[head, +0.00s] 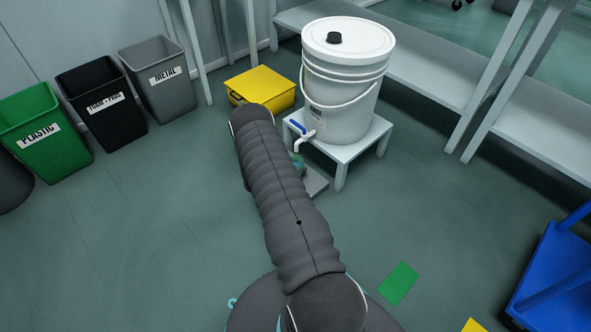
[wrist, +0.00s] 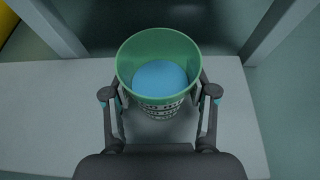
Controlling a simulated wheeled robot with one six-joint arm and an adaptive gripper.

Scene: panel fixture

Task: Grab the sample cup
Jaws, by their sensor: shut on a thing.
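The sample cup (wrist: 160,103) is green inside, has dark lettering on its outer wall and holds blue liquid (wrist: 160,76). In the wrist view it is upright in the middle. My gripper (wrist: 160,95) is shut on the cup, with one finger on each side of it. A pale grey slab lies below the cup; I cannot tell whether the cup touches it. In the head view my arm hides most of the cup and gripper; only a small greenish bit (head: 298,160) shows beside the arm, under the tap.
A white bucket (head: 345,75) with a blue-handled tap (head: 298,127) stands on a low white stand (head: 345,152), close to my arm. A yellow box (head: 262,86) sits behind. Labelled bins, including a green one (head: 45,140), stand at left. Floor at front left is clear.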

